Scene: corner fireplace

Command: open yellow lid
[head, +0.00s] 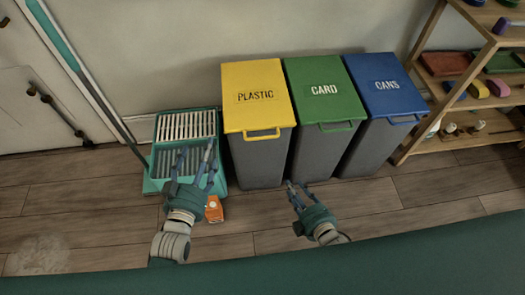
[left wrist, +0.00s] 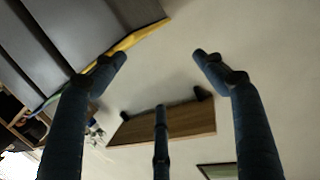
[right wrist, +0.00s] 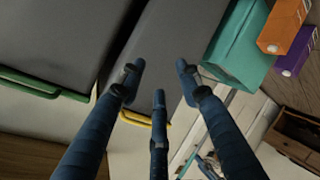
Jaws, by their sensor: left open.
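The yellow lid (head: 256,83), marked PLASTIC, lies closed on a grey bin (head: 262,160) in the head view. Its yellow handle (head: 262,134) sticks out at the front edge. The handle also shows in the right wrist view (right wrist: 146,118), and a yellow lid edge shows in the left wrist view (left wrist: 140,37). My left gripper (head: 200,158) is open and empty, left of the yellow-lidded bin and over the teal mop bucket. My right gripper (head: 294,188) is open and empty, low in front of the bins and below the handle. Neither touches the lid.
A green CARD lid (head: 323,88) and a blue CANS lid (head: 385,84) are closed on bins to the right. The teal mop bucket (head: 160,160) stands left, with an orange box (head: 214,210) before it. A wooden shelf (head: 470,70) stands far right. Floor in front is mostly clear.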

